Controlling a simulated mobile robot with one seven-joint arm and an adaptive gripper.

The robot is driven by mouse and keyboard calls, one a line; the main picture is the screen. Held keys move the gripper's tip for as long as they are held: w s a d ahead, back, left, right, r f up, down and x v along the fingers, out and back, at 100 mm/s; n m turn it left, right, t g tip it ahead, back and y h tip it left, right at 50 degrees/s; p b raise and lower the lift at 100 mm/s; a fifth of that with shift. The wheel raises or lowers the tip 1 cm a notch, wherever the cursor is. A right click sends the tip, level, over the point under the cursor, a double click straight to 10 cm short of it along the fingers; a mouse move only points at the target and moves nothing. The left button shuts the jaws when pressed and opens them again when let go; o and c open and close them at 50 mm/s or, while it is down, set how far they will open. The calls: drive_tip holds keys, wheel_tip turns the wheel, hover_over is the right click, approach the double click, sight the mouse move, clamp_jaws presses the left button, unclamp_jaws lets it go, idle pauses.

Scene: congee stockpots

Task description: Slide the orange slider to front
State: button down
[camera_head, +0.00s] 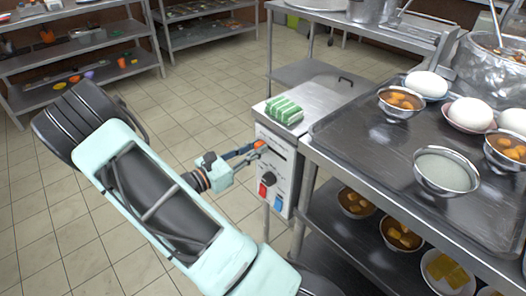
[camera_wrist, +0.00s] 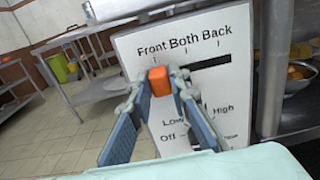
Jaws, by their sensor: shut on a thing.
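The orange slider (camera_wrist: 158,80) sits on a white control panel (camera_wrist: 215,90) labelled "Front Both Back", low and to the left in its row, under the "Front" label. The dark slot (camera_wrist: 210,63) shows to its right. My gripper (camera_wrist: 159,86) is shut on the slider, with one blue-grey finger on each side of it. In the head view my gripper (camera_head: 252,151) reaches from the left to the orange slider (camera_head: 260,144) near the panel's top left. The fingers hide parts of the panel below, including the knob in the wrist view.
Below the slider are a black knob (camera_head: 269,179), a red switch (camera_head: 264,190) and a blue switch (camera_head: 278,203). A green-and-white striped thing (camera_head: 284,110) lies on the unit's top. A steel table with a tray (camera_head: 345,130) and bowls stands close on the right. Open floor lies left.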

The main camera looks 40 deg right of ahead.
drive_tip(key=shift+w, duration=0.4)
drive_tip(key=c, duration=1.8)
unclamp_jaws()
drive_tip(key=shift+s+a, duration=0.1)
drive_tip(key=a, duration=1.2)
drive_tip(key=shift+s, duration=0.45)
